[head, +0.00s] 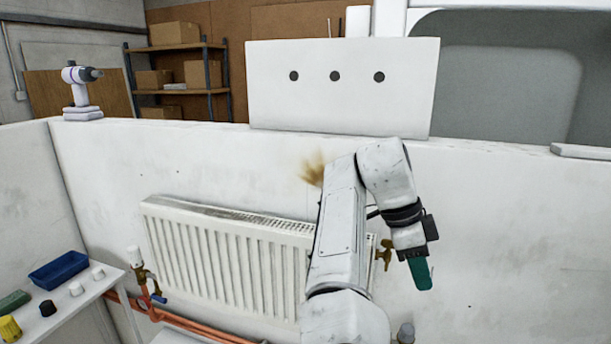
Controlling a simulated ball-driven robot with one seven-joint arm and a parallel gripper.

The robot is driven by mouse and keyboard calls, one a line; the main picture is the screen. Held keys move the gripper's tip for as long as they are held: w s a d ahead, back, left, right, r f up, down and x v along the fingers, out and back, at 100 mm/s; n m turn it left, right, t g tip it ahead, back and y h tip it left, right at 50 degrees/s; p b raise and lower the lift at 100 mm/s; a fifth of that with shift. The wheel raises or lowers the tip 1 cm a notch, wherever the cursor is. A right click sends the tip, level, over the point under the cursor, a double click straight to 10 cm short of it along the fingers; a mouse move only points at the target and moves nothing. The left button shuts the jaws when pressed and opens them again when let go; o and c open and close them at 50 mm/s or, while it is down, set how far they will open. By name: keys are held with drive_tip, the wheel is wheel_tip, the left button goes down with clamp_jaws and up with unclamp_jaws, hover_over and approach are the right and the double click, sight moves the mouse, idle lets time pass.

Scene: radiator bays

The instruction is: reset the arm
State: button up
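My arm rises from the bottom centre of the head view and bends over at the top, with its end pointing down. My gripper (420,272) is at the lower right of the arm, in front of the white wall and right of the radiator. A teal-green piece shows at its tip; I cannot tell whether this is a finger or something held. The finger gap is not visible. The white radiator (228,258) is on the wall behind my arm, which hides part of its right end.
A brass valve (386,254) sits close left of my gripper. Another valve (137,262) and copper pipes (175,318) are at the radiator's left. A side table (62,318) holds a blue tray (58,269) and caps. Wall space at right is clear.

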drive_tip(key=s+d+f+n+t, duration=0.1)
drive_tip(key=s+d+f+n, duration=0.4)
drive_tip(key=s+d+f, duration=0.55)
drive_tip(key=s+d+f+n+t, duration=0.1)
drive_tip(key=s+d+f+n, duration=0.45)
drive_tip(key=f, duration=0.75)
drive_tip(key=s+a+f+n+y, duration=0.1)
drive_tip(key=s+a+f+n, duration=0.2)
drive_tip(key=s, duration=0.5)
drive_tip(key=s+a+f+n+y, duration=0.1)
drive_tip(key=s+a+f+n, duration=0.2)
drive_tip(key=s, duration=0.4)
drive_tip(key=s+a+f+n+y, duration=0.2)
drive_tip(key=s+a+n, duration=0.1)
drive_tip(key=s, duration=0.5)
drive_tip(key=shift+s+f+n+t, duration=0.35)
drive_tip(key=shift+f+n+t, duration=0.05)
drive_tip(key=shift+n, duration=0.05)
drive_tip(key=shift+o, duration=0.5)
